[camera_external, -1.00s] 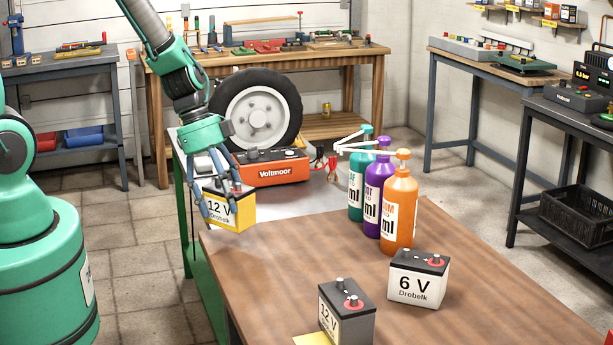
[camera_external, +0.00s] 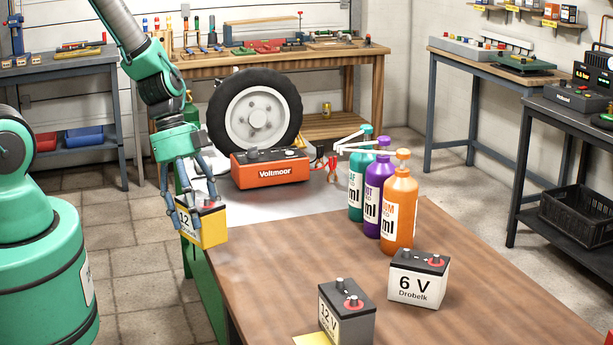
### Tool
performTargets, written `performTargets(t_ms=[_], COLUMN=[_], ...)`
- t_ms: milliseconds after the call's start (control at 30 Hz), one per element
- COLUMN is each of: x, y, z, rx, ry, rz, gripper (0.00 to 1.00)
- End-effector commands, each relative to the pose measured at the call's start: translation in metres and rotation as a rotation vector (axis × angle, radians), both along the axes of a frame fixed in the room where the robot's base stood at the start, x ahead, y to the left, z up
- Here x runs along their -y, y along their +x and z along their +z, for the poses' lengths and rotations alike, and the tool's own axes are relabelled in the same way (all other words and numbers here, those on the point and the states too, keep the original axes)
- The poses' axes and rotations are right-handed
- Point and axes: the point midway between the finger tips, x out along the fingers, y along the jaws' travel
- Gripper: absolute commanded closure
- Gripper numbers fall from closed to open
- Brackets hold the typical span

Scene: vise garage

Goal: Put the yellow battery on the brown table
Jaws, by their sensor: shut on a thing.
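The yellow battery (camera_external: 211,230) has a dark top, a red terminal cap and a white label reading 12 V. My gripper (camera_external: 194,214) is shut on it, with fingers on both sides. The battery is held at the left edge of the brown table (camera_external: 290,260), near its back left corner. It appears to hang partly over the edge; I cannot tell whether it touches anything below. Part of its label is hidden by a finger.
A grey 12 V battery (camera_external: 351,318) and a white 6 V battery (camera_external: 417,284) stand on the brown table. Orange (camera_external: 399,220), purple (camera_external: 373,212) and teal (camera_external: 355,190) bottles stand along its back edge. An orange Voltmoor charger (camera_external: 270,172) sits behind on the metal top. The table's middle is clear.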

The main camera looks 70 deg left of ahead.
Motion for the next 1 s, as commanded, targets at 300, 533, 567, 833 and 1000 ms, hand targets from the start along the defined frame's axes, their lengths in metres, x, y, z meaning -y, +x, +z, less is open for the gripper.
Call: performTargets(t_ms=[300,533,567,833,1000], x=[0.000,-0.001,-0.001,-0.002,-0.002], y=[0.004,0.020,0.023,0.055,0.074], z=[0.001,-0.001,-0.001,-0.004,-0.006], rx=[0.002,0.001,0.001,0.002,0.001], ry=[0.001,0.000,0.001,0.000,0.001], rz=[0.001,0.000,-0.001,0.000,-0.001], gripper=[0.87,0.87,0.87,0.87,0.87])
